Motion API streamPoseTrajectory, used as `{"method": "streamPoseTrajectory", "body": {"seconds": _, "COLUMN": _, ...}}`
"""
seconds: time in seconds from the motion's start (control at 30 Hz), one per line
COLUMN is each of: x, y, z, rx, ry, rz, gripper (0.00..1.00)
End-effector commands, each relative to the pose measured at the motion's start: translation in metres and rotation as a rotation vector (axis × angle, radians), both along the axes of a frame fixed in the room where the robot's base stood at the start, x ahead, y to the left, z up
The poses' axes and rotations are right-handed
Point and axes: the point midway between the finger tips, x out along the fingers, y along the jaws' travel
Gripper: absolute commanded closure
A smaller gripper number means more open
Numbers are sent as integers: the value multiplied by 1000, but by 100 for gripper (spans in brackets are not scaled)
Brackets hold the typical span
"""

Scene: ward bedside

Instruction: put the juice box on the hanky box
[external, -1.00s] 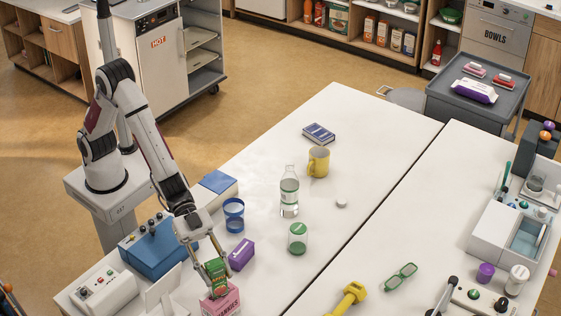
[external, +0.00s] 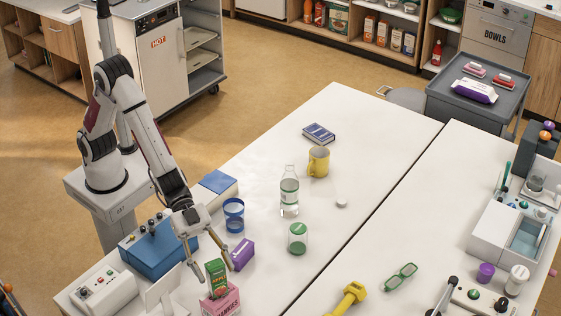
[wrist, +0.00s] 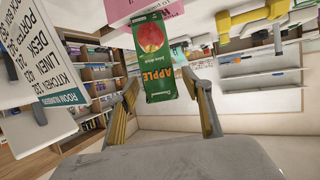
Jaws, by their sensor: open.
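The green juice box (external: 216,273) with an apple picture stands upright on top of the pink hanky box (external: 222,302) at the table's near edge. In the wrist view the juice box (wrist: 156,62) shows beyond the fingers, with part of the pink hanky box (wrist: 143,10) at its base. My gripper (external: 212,262) is open, just above and behind the juice box, its fingers spread to either side.
A purple box (external: 242,254) lies close to the right finger. A white sign (external: 163,291) and a blue device (external: 158,252) stand to the left.

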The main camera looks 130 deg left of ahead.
Motion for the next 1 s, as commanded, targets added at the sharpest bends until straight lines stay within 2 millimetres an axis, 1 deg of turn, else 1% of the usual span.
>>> {"method": "streamPoseTrajectory", "body": {"seconds": 0.7, "x": -67, "y": 28, "z": 31, "rx": 0, "ry": -2, "rz": 1, "gripper": 51}}
{"method": "streamPoseTrajectory", "body": {"seconds": 1.0, "x": -86, "y": 36, "z": 39, "rx": 0, "ry": -1, "rz": 0, "gripper": 51}}
